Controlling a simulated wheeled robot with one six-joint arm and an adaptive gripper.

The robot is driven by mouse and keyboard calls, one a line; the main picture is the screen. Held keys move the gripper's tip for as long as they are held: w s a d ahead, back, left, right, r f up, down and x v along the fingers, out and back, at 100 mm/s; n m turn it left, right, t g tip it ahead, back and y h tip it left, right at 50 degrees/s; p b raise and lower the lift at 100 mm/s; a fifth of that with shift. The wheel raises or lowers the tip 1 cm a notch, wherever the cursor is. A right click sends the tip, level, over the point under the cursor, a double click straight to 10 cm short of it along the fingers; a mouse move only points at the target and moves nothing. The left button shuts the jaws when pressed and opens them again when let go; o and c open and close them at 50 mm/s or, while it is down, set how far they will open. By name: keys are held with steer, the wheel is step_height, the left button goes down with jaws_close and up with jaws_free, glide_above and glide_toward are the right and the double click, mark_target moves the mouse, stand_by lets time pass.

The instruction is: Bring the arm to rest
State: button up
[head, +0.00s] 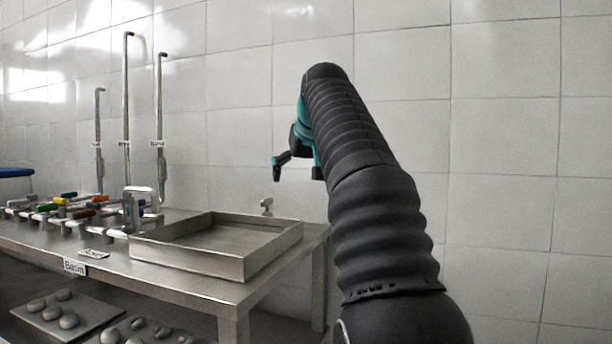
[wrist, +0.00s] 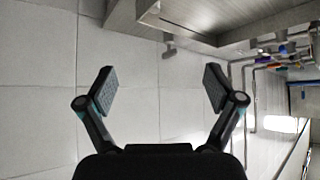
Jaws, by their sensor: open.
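My gripper (wrist: 155,91) is open and empty in the wrist view, with its two dark fingers spread wide and only tiled wall and steel furniture behind them. In the head view my gripper (head: 298,168) hangs at the end of my raised dark arm, partly hidden behind it. It shows to the right of the steel basin and higher than its rim, apart from the table. My arm, in a ribbed black cover, rises from the bottom right toward the middle of the picture.
A steel table (head: 215,291) at the left bears a shallow square basin (head: 190,258) and several pipes with coloured handles (head: 75,210). Tall pipes (head: 127,110) stand by the tiled wall (head: 510,150). A lower shelf holds trays of rounded lumps (head: 68,321). The space right of the arm looks clear.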

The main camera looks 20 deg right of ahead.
steer(key=shift+s, duration=0.1)
stand_by(0.5)
steer(key=s+a+f+g, duration=0.1)
steer(key=s+a+f, duration=0.3)
steer(key=s+f, duration=0.7)
steer(key=s+a+f+n+g, duration=0.1)
steer(key=s+a+f, duration=0.4)
steer(key=s+f, duration=0.6)
steer(key=s+a+f+g+y, duration=0.1)
steer(key=s+a+f, duration=0.3)
steer(key=s+f, duration=0.7)
step_height(320, 180, down, 6)
steer(key=shift+a+r, duration=0.25)
steer(key=shift+a, duration=0.05)
